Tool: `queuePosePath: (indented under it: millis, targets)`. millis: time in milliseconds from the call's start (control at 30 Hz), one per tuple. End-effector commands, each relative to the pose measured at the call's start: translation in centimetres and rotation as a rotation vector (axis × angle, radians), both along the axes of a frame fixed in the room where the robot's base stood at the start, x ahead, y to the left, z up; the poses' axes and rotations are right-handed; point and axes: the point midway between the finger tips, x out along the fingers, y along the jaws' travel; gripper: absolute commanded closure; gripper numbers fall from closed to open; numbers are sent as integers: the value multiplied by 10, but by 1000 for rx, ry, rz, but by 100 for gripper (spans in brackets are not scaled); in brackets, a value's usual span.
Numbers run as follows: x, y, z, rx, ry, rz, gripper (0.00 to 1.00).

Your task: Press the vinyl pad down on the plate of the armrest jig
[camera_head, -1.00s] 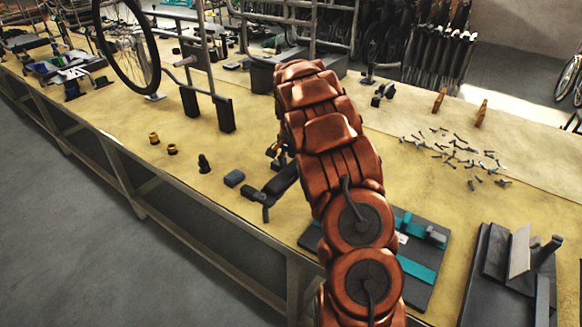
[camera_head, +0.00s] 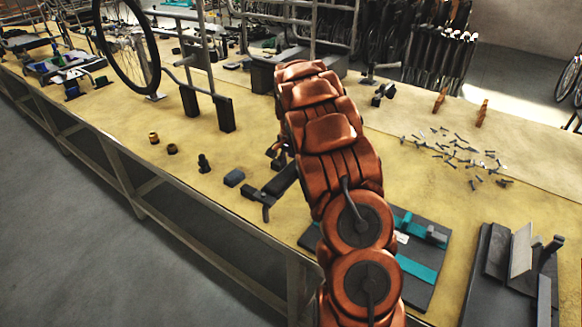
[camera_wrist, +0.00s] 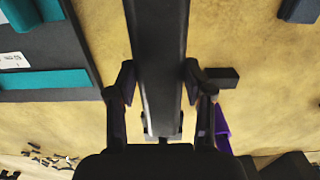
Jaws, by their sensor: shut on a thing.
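A long dark bar, which looks like the vinyl pad (camera_wrist: 160,35), runs up through the middle of the wrist view. My gripper (camera_wrist: 160,82) has one finger on each side of it and is shut on it. In the head view the dark pad (camera_head: 284,179) shows left of my arm, low over the bench, and my arm hides most of the gripper. A grey board with teal strips (camera_head: 418,268) lies right of my arm; it also shows in the wrist view (camera_wrist: 85,50). I cannot tell which fixture is the armrest jig, or whether the pad touches a plate.
A small dark block (camera_head: 234,177) and black and brass fittings (camera_head: 172,148) lie left of the pad. Scattered screws (camera_head: 455,150) lie at the right. A dark fixture (camera_head: 497,290) stands at the right front. A purple part (camera_wrist: 222,128) is beside the gripper.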

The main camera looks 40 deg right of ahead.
Motion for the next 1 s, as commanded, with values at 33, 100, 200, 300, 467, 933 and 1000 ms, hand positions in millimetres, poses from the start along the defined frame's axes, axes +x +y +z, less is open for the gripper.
queuePosePath:
  millis: [33,100,200,300,467,933,1000]
  targets:
    - [0,0,-1,0,0,0,89]
    - [0,0,-2,0,0,0,89]
    - [0,0,-2,0,0,0,44]
    - [0,0,-2,0,0,0,34]
    - [0,0,-2,0,0,0,19]
    - [1,0,12,-1,-3,0,19]
    - [2,-1,23,-2,-7,0,19]
